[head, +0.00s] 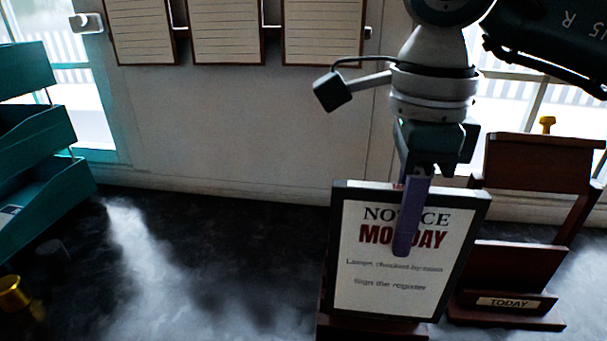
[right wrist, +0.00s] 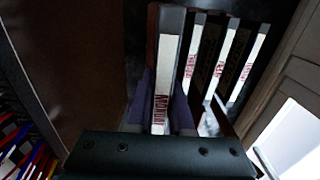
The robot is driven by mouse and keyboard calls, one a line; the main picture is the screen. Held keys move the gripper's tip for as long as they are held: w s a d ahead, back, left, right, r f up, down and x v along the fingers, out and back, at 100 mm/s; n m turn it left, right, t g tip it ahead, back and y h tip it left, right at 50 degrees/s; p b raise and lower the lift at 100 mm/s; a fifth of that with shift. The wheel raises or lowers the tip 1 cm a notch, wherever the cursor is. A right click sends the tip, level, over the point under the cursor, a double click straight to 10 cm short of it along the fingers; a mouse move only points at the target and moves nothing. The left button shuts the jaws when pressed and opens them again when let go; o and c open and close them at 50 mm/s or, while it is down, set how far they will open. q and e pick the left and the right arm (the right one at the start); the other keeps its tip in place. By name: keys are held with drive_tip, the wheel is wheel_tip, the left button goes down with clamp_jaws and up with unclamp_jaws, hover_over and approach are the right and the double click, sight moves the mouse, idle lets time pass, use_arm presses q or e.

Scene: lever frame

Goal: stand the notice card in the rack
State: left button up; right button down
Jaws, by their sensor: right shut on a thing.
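The notice card (head: 384,296), dark-framed and white, reads "NOTICE MONDAY" in the head view and stands nearly upright, facing me. My right gripper (head: 412,215) is shut on its top edge, one purple finger across the front. The right wrist view shows the card's edge (right wrist: 164,85) between the fingers (right wrist: 160,110). Several similar cards (right wrist: 222,65) stand in a row just to its right there; the head view hides them. A dark red wooden base (head: 372,330), apparently the rack, shows under the card; I cannot tell whether the card rests in it. My left gripper is out of view.
A wooden stand labelled "TODAY" (head: 508,302) is empty, close to the card's right. Teal trays (head: 40,150) stand at the left, with a brass object (head: 12,293) in front. Lined boards (head: 225,30) hang on the wall. The dark counter left of the card is mostly clear.

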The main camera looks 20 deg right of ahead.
drive_tip(key=shift+f+b, duration=1.85)
drive_tip(key=shift+f, duration=1.15)
drive_tip(key=shift+f+b, duration=0.15)
drive_tip(key=shift+b, duration=0.15)
drive_tip(key=shift+f, duration=0.15)
drive_tip(key=shift+f+b, duration=1.7)
drive_tip(key=shift+b, duration=0.2)
drive_tip(key=shift+f, duration=0.1)
drive_tip(key=c, duration=0.7)
unclamp_jaws()
